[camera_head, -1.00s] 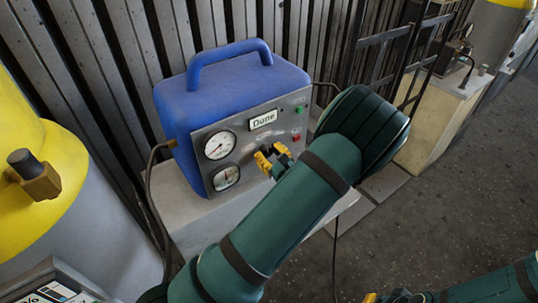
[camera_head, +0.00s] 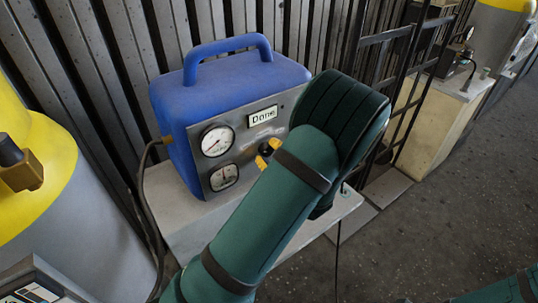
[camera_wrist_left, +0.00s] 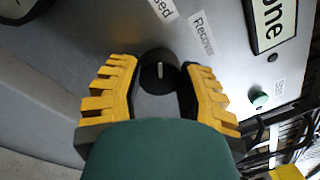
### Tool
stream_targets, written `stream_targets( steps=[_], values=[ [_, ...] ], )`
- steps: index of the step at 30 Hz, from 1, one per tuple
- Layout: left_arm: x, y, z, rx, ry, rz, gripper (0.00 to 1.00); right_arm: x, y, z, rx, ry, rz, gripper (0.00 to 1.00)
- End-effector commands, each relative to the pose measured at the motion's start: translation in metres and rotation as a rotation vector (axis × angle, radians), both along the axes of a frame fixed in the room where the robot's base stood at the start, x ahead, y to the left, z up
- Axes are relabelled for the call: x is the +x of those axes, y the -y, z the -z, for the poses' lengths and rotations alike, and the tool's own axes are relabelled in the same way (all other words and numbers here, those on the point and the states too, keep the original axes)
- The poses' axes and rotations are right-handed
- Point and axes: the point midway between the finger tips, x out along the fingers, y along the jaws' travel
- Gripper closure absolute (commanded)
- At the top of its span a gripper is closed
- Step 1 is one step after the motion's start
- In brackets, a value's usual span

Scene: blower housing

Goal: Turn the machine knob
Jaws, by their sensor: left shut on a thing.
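The machine (camera_head: 233,82) is a blue box with a top handle and a grey front panel. Its black round knob (camera_wrist_left: 158,80) has a short white mark and shows between my yellow fingertips in the left wrist view. My left gripper (camera_wrist_left: 160,84) is shut on the knob. In the head view, the left gripper (camera_head: 266,152) is at the panel's middle, and my forearm covers the panel's lower right. The screen (camera_head: 263,116) reads "Done". A label (camera_wrist_left: 203,33) near the knob reads "Recover"; another is cut off at "sed". My right gripper is out of view.
Two round gauges (camera_head: 217,141) sit left of the knob. A green button (camera_wrist_left: 260,98) is on the panel. The machine stands on a grey block (camera_head: 176,213) before a ribbed wall. A yellow-and-grey tank (camera_head: 75,215) is close on the left. Open floor lies right.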

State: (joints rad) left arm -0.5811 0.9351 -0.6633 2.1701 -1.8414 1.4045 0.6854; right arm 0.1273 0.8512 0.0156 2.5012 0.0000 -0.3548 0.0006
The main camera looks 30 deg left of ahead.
Motion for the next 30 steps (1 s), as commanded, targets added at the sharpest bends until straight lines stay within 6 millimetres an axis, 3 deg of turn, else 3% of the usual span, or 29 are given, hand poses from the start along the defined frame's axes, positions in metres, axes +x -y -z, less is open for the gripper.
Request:
stream_targets(
  steps=[17,18,20,30],
  values=[
    [-0.0006,-0.001,-0.0001,-0.013,0.031,-0.002,0.98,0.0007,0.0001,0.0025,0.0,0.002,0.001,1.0],
    [-0.0006,-0.001,-0.0001,-0.013,0.031,-0.002,0.49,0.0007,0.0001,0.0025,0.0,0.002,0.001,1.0],
    [-0.0005,-0.0009,-0.0001,-0.012,0.03,-0.003,0.28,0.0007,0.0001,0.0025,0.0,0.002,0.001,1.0],
    [-0.0006,0.0009,0.0002,-0.013,0.029,0.0,0.27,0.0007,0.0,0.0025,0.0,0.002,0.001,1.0]
  ],
)
